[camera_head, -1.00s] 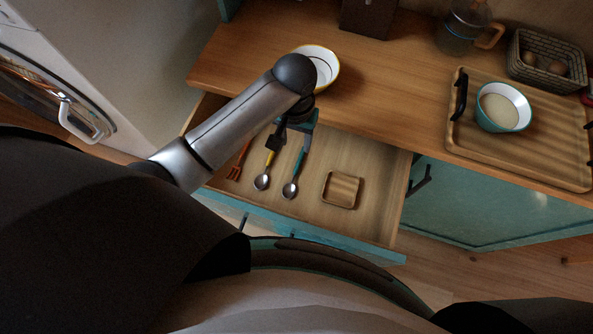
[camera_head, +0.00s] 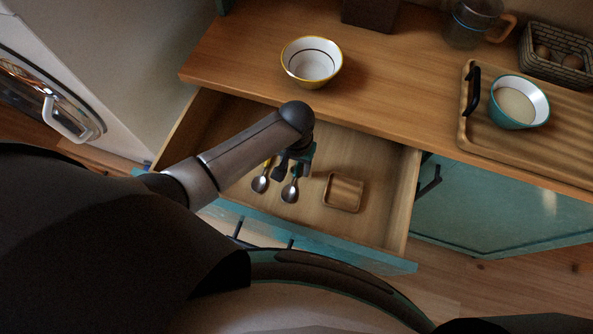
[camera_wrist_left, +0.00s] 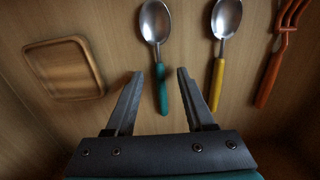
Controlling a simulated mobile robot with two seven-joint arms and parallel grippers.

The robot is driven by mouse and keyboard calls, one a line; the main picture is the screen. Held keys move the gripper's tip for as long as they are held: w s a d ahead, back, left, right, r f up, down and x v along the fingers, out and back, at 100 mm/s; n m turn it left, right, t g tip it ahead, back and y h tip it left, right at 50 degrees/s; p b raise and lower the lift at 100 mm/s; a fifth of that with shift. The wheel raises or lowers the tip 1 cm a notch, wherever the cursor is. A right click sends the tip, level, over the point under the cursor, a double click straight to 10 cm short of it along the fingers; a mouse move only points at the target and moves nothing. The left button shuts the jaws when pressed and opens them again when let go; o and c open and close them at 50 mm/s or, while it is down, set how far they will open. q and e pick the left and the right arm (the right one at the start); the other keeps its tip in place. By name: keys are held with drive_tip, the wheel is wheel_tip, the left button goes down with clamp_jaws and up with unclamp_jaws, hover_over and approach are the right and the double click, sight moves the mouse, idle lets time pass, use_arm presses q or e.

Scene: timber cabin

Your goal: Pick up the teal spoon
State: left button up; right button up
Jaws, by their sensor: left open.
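The teal spoon lies in the open drawer, its metal bowl (camera_head: 290,192) showing in the head view while my gripper covers much of its handle. In the left wrist view the teal spoon (camera_wrist_left: 160,88) points its handle between my fingers, bowl away from me. My left gripper (camera_wrist_left: 157,73) is open above it, with the handle between the fingertips and nearer the left finger; nothing is held. In the head view my left gripper (camera_head: 291,177) is over the drawer. My right gripper is not in view.
A yellow-handled spoon (camera_wrist_left: 221,50) lies right of the teal one, then an orange fork (camera_wrist_left: 280,55). A small square wooden dish (camera_head: 343,193) is in the drawer (camera_head: 385,190). A bowl (camera_head: 312,62) and a tray (camera_head: 467,132) with a teal bowl (camera_head: 519,102) stand on the counter above.

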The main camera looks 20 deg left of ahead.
use_arm(q)
drive_tip(key=shift+f, duration=0.55)
clamp_jaws()
